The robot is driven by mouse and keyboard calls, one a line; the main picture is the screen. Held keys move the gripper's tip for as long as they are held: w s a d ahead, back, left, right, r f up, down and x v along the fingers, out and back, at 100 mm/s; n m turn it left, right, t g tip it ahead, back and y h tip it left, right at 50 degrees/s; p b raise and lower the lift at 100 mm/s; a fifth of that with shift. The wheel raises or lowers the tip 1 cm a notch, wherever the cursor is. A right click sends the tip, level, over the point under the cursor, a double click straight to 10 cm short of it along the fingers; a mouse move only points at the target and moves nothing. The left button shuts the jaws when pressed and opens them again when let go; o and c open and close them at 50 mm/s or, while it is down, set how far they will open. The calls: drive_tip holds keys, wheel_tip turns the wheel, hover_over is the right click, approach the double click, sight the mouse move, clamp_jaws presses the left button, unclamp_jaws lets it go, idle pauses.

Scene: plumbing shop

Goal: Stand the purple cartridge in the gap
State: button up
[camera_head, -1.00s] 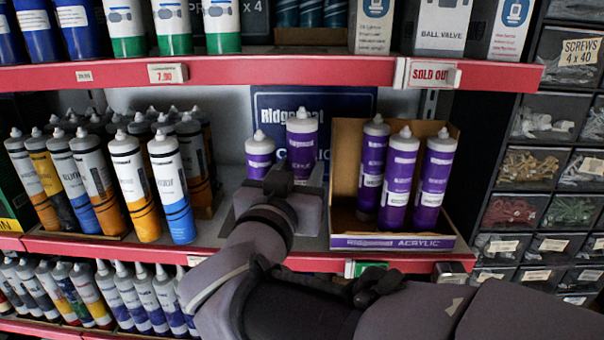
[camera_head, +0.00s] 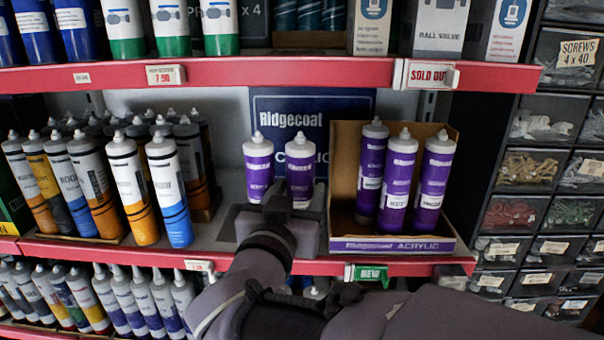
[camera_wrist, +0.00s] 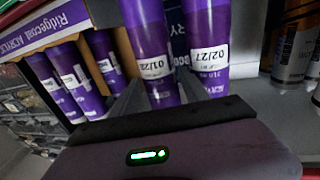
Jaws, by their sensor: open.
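Two loose purple cartridges stand upright side by side on the shelf, left of the display box: a left one (camera_head: 258,170) and a right one (camera_head: 300,168). My gripper (camera_head: 277,205) is low in front of them and hides their bases.
Orange, blue and grey cartridges (camera_head: 130,195) crowd the shelf to the left. The red upper shelf edge (camera_head: 300,70) runs above the cartridges. Screw bins (camera_head: 530,165) stand at the right. Bare shelf (camera_head: 212,235) shows left of my gripper.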

drive_tip(key=b+v, duration=0.2)
drive_tip(key=v, duration=1)
drive_tip(key=w+g+y, duration=0.1)
drive_tip(key=w+y, duration=0.4)
drive_tip(key=y, duration=0.2)
drive_tip(key=s+d+f+m+g+h, duration=0.1)
drive_tip(key=s+d+f+g, duration=0.9)
drive_tip(key=s+d+f, duration=0.4)
wheel_tip(320, 180, down, 3)
drive_tip(key=shift+s+r+m+g, duration=0.1)
drive_tip(key=shift+s+m+g, duration=0.3)
drive_tip(key=shift+s, duration=0.7)
wheel_tip(320, 180, down, 26)
drive_tip(key=b, duration=2.5)
